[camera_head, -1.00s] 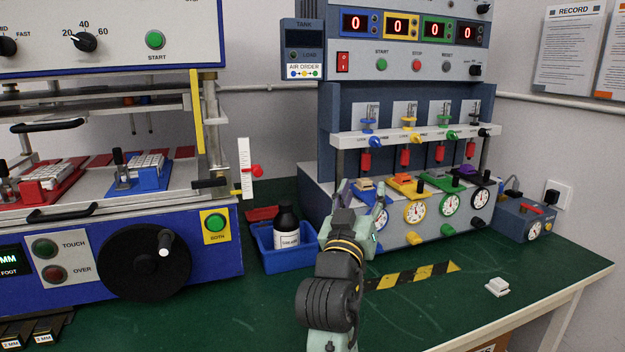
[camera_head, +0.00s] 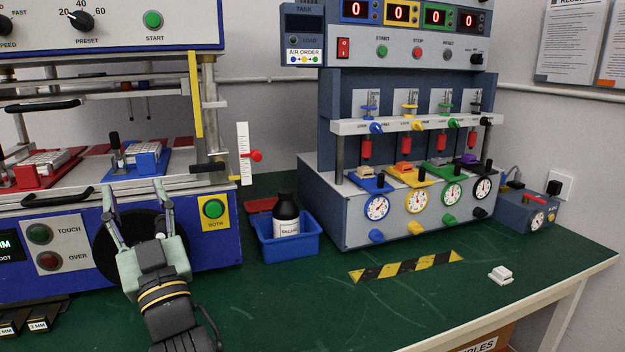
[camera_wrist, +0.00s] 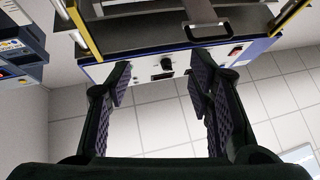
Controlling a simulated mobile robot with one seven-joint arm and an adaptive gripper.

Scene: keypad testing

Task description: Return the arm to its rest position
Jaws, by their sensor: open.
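My gripper (camera_head: 138,212) is open and empty in the head view, at the lower left, in front of the blue-and-white machine (camera_head: 215,262). Its fingers point up and partly cover the black handwheel (camera_head: 112,268). In the wrist view the two dark padded fingers (camera_wrist: 160,84) stand wide apart with nothing between them. Beyond them the machine's upper panel (camera_wrist: 178,66) shows tilted, with a black knob and a red switch. I cannot tell the exact gap between my fingers and the machine.
The grey-blue four-station tester (camera_head: 345,215) stands at centre right. A blue bin (camera_head: 272,250) with a dark bottle (camera_head: 286,215) sits between the machines. A white key piece (camera_head: 501,274) lies on the green bench (camera_head: 420,300), near its right edge. The front middle is clear.

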